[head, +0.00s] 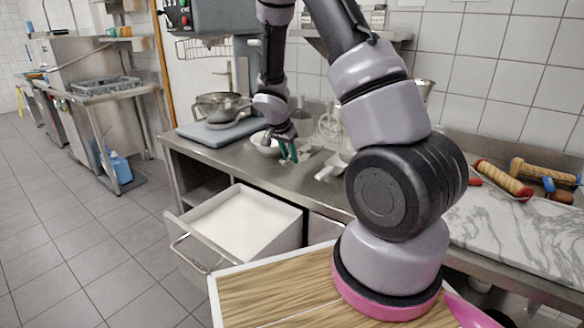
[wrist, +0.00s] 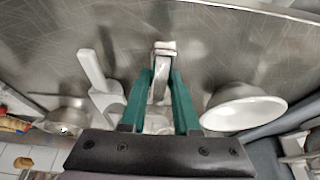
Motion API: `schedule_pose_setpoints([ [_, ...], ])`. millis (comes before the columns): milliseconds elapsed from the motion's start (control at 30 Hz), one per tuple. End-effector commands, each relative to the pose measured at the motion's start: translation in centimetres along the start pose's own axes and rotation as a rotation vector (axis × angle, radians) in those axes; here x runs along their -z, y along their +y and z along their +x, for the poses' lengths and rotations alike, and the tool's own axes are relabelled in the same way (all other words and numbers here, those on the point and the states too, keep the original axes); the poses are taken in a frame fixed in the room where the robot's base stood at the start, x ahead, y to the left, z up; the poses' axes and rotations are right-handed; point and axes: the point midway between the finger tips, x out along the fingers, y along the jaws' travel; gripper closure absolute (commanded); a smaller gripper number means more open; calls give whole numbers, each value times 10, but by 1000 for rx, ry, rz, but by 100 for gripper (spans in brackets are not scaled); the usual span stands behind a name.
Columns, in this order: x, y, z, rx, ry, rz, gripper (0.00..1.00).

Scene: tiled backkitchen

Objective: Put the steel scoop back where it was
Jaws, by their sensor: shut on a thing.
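My gripper (head: 288,152) has green fingers and is low over the steel counter, beside the white bowl. In the wrist view, the fingers (wrist: 160,85) are closed around the grey metal handle of the steel scoop (wrist: 163,50). The handle's end points toward the counter edge. An open drawer (head: 283,221) with a white fill sticks out below the counter, to the left of my gripper.
A white bowl (head: 262,143) stands close to my gripper; it also shows in the wrist view (wrist: 243,110). A white plastic scoop (head: 331,168) lies on the other side. A mixer with a steel bowl (head: 220,106) stands behind left. Rolling pins (head: 503,180) lie on marble at right.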

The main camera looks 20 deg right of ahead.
Motion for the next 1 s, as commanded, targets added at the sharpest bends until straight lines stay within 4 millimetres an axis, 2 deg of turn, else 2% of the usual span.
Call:
schedule_pose_setpoints([
  [200, -12, 1, 29, -4, 0, -3, 100],
  [300, -16, 0, 37, -1, -1, -1, 100],
  [667, -17, 0, 41, -1, -1, -1, 100],
  [700, -17, 0, 41, 0, -1, -1, 63],
  [767, -17, 0, 41, 0, -1, 0, 41],
  [1000, -17, 0, 40, 0, -1, 0, 41],
])
